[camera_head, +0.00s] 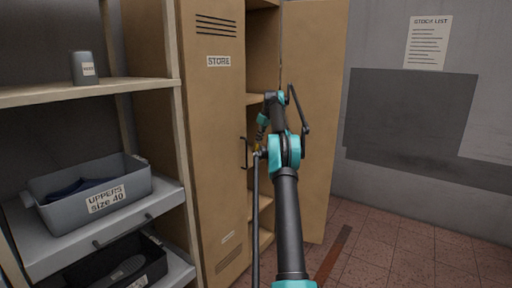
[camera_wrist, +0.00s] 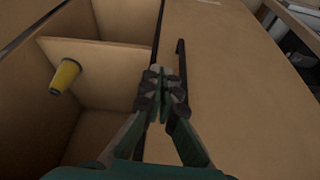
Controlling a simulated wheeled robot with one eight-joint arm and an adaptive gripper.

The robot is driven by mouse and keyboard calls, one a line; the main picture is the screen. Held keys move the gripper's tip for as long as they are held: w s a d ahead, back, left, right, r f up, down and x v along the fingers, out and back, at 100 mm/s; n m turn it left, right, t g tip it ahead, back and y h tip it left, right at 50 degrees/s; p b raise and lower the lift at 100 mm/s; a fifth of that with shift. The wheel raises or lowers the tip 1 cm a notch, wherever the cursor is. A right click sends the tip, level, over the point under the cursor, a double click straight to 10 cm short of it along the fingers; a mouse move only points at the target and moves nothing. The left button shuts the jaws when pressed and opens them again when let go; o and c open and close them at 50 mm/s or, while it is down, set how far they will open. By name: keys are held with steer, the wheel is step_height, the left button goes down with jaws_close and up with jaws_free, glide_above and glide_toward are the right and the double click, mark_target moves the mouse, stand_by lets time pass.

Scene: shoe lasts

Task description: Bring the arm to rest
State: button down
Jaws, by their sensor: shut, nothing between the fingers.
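My arm (camera_head: 287,215) reaches up in front of the tan locker and folds at a teal joint. My gripper (camera_wrist: 163,85) is shut and empty in the wrist view. It is beside the black bar handle (camera_wrist: 182,65) of a locker door; I cannot tell whether they touch. In the head view the handle (camera_head: 243,153) shows just left of the folded end of my arm, where the fingers are too small to make out clearly.
The locker's STORE door (camera_head: 210,130) is at left, and another door panel (camera_head: 315,130) stands at right. A yellow cup-like object (camera_wrist: 65,75) is inside the locker. A rack with a grey UPPERS bin (camera_head: 60,216) stands at left. Floor (camera_head: 410,245) at right is clear.

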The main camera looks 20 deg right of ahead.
steer(key=s+a+f+m+h, duration=0.1)
steer(key=s+a+m, duration=0.1)
steer(key=s+a, duration=0.8)
steer(key=s+a+f+m, duration=0.15)
steer(key=s+a, duration=0.45)
steer(key=s, duration=0.8)
steer(key=s+a+f, duration=0.2)
steer(key=s+f, duration=0.4)
steer(key=s, duration=0.6)
steer(key=s+a+f+m, duration=0.1)
steer(key=s+f, duration=0.5)
steer(key=s, duration=0.7)
steer(key=s+a+f+m+h, duration=0.1)
steer(key=s+a+f, duration=0.2)
steer(key=s, duration=0.9)
step_height(320, 180, down, 4)
steer(key=shift+s+a+r+t, duration=0.15)
steer(key=shift+s+t, duration=0.15)
steer(key=shift+w+m, duration=0.1)
steer(key=shift+m, duration=0.15)
